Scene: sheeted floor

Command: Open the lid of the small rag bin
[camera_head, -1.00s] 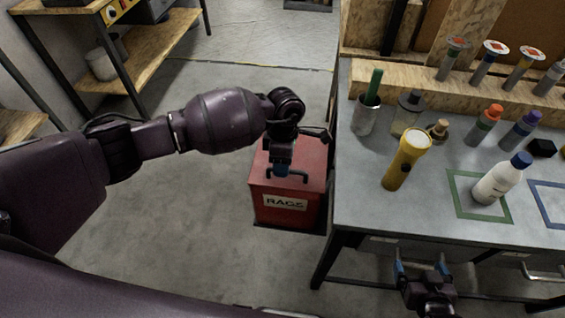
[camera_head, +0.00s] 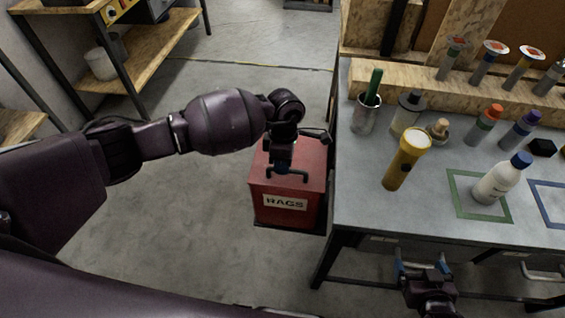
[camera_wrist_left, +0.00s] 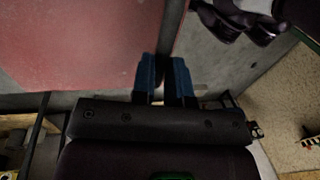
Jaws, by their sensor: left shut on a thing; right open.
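The small rag bin (camera_head: 270,208) is a red box with a "RAGS" label, standing on the floor left of the workbench. Its red lid (camera_head: 310,160) lies closed on top, with a dark bracket-like handle (camera_head: 303,178) at the front. My left gripper (camera_head: 284,168) is at this handle and shut on it. In the left wrist view, its two blue fingers (camera_wrist_left: 165,72) are close together beside the red lid (camera_wrist_left: 70,45); the grip itself is mostly hidden. My right gripper (camera_head: 421,266) is open and empty in front of the workbench.
The grey workbench (camera_head: 360,215) stands close to the bin's right side. It holds a yellow flashlight (camera_head: 402,165), a white bottle (camera_head: 497,183) and several other items. A wooden shelf unit (camera_head: 140,65) is at back left. The floor left of the bin is clear.

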